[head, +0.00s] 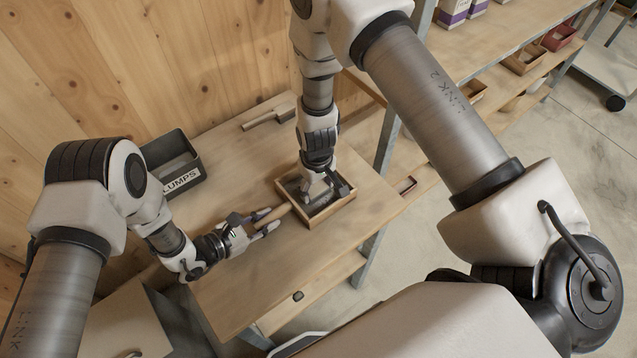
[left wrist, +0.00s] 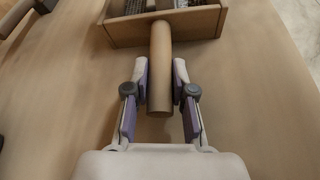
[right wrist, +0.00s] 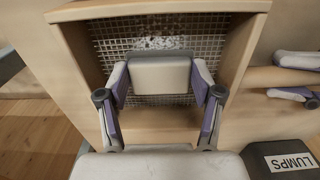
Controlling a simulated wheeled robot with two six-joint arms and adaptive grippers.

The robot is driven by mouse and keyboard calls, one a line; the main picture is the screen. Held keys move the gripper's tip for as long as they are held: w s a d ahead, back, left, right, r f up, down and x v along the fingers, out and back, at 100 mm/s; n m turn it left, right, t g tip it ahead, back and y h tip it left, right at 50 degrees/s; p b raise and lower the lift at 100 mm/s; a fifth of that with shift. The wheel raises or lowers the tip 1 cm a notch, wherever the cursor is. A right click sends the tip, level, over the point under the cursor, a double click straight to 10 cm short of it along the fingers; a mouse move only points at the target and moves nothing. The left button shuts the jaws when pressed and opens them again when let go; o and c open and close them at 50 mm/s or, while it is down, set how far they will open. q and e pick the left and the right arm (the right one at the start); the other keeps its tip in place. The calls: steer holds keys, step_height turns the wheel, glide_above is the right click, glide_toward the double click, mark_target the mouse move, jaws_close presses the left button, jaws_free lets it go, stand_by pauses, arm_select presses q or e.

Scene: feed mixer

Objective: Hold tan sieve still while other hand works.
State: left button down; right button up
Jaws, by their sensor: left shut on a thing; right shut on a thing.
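The tan sieve (head: 332,213) is a square wooden frame with wire mesh, lying on the workbench. Its round tan handle (left wrist: 160,70) points toward my left gripper (head: 268,221). The left fingers are shut on the handle, one on each side, short of the frame (left wrist: 205,25). My right gripper (head: 320,187) points down inside the sieve frame. In the right wrist view it is shut on a pale block (right wrist: 160,75) just over or on the mesh; I cannot tell if they touch. Whitish bits (right wrist: 155,43) lie on the mesh beyond the block.
A dark bin labelled LUMPS (head: 172,160) stands at the back left of the workbench (head: 300,262). A wooden-handled tool (head: 268,117) lies at the back. A shelf with trays (head: 525,58) stands at the right.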

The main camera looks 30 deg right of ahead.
steer(key=shift+r, duration=3)
arm_select(q)
steer(key=c, duration=0.9)
jaws_free()
steer(key=shift+a, duration=0.1)
steer(key=v, duration=1.2)
